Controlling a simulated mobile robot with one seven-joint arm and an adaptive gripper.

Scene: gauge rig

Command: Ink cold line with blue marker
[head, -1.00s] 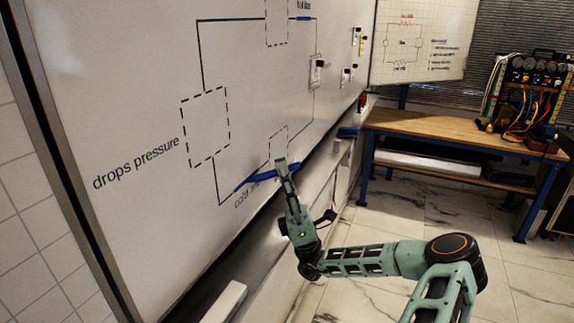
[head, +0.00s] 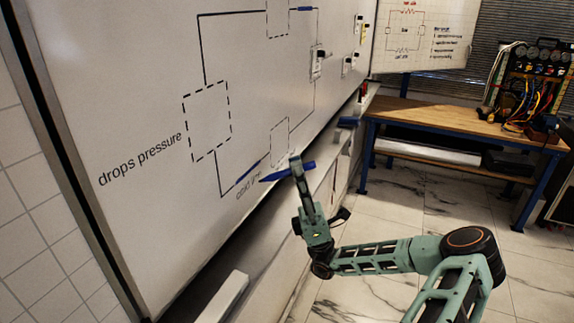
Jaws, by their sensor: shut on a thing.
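My gripper (head: 297,165) is shut on the blue marker (head: 277,176), in front of the lower whiteboard. The marker lies crosswise in the jaws with its tip pointing left, just right of the "cold line" label (head: 248,189). The tip looks apart from the board, though the depth is hard to judge. The cold line (head: 252,172) runs from the lower corner up to a small dashed box (head: 280,139). Blue ink shows on much of it; the left end near the corner looks dark. The gripper hides part of the marker.
The whiteboard (head: 120,90) also bears a larger dashed box (head: 207,122), "drops pressure" text (head: 140,159) and a short blue stroke (head: 304,9) at the top. A blue object (head: 348,121) sits near the ledge. A workbench (head: 440,119) stands at right, with clear floor before it.

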